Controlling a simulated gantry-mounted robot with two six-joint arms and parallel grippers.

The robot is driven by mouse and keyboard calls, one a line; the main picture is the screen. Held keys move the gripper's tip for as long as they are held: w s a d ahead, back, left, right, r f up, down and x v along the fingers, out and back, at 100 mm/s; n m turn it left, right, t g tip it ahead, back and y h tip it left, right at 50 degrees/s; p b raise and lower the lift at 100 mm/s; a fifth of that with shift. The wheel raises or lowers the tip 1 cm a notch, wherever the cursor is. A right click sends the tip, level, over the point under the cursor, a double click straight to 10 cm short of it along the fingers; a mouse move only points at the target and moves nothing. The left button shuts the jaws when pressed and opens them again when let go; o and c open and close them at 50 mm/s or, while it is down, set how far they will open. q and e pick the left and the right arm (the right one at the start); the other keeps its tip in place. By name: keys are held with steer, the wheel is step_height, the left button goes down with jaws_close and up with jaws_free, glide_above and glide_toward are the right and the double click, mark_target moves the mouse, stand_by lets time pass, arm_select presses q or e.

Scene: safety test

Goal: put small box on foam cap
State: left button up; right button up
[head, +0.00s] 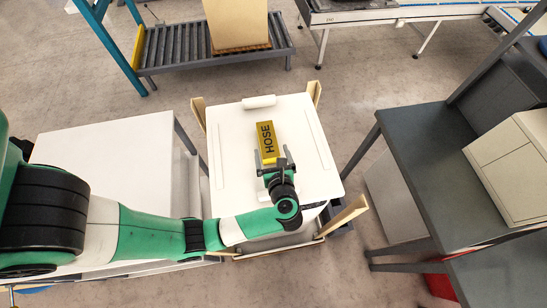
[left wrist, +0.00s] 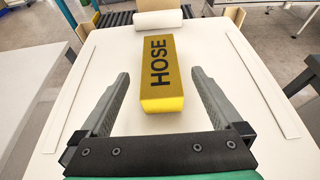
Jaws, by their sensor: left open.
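The small box is a yellow block (head: 265,138) with HOSE in black letters. It lies on a white slab (head: 232,125), which looks like the foam cap, with thin raised strips along its sides. In the left wrist view the box (left wrist: 158,70) lies straight ahead, its near end facing me. My left gripper (head: 271,154) is open at the near end of the box. Its fingers appear on either side of that end, with gaps; the height above the slab is unclear. The gripper also shows in the left wrist view (left wrist: 158,74). My right gripper is not in view.
A white roll (head: 259,101) lies at the slab's far edge. Wooden posts (head: 343,215) stand at the slab's corners. A white table (head: 105,160) is at the left, a dark table (head: 425,165) at the right. A roller conveyor (head: 190,47) with a carton (head: 237,24) is behind.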

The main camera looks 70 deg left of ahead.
arm_select(q)
steer(key=v, duration=0.4)
